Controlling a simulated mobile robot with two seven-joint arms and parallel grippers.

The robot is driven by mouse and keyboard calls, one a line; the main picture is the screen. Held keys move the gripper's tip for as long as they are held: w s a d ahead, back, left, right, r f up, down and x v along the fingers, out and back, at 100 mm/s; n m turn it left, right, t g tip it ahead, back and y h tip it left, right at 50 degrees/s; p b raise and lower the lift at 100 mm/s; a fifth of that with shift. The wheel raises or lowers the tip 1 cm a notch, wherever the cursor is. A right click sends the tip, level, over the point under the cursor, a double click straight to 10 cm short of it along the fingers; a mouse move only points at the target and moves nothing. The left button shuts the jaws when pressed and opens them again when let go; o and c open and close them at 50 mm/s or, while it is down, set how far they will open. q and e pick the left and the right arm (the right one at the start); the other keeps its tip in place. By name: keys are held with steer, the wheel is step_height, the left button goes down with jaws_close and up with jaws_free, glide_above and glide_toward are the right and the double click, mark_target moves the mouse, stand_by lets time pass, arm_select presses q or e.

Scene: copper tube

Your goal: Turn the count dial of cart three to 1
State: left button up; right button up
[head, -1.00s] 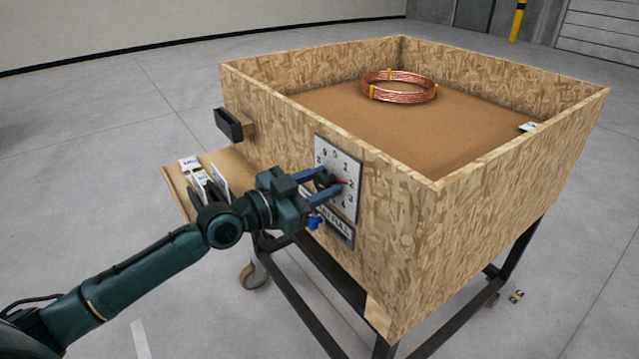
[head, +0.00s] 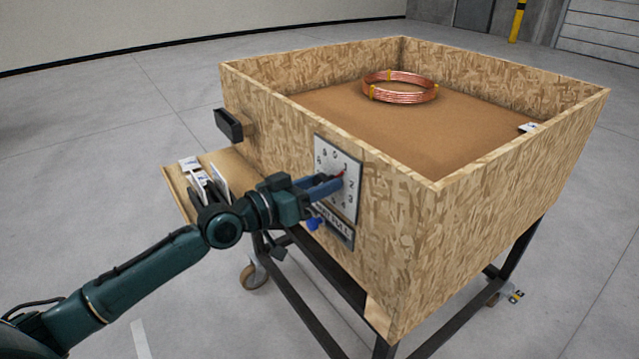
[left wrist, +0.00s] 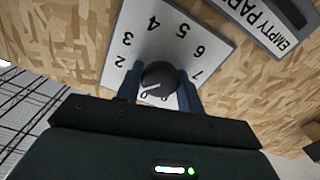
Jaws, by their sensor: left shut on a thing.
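The count dial is a white numbered plate (head: 351,203) on the front wall of a chipboard cart (head: 400,210). Its dark round knob (left wrist: 160,77) shows in the left wrist view, between the two blue fingers of my left gripper (left wrist: 160,90). In the head view my left gripper (head: 335,184) is shut on the knob and covers most of it. A red pointer tip (head: 342,173) shows at the fingertips, directed up and right toward the 1. My right gripper is in neither view.
A black handle (head: 228,125) and a wooden shelf with cards (head: 176,190) project on the left. A copper coil (head: 400,86) lies inside the cart.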

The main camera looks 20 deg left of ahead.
arm_select(q)
steer(key=shift+n, duration=0.5)
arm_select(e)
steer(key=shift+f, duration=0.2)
arm_select(q)
steer(key=o, duration=1)
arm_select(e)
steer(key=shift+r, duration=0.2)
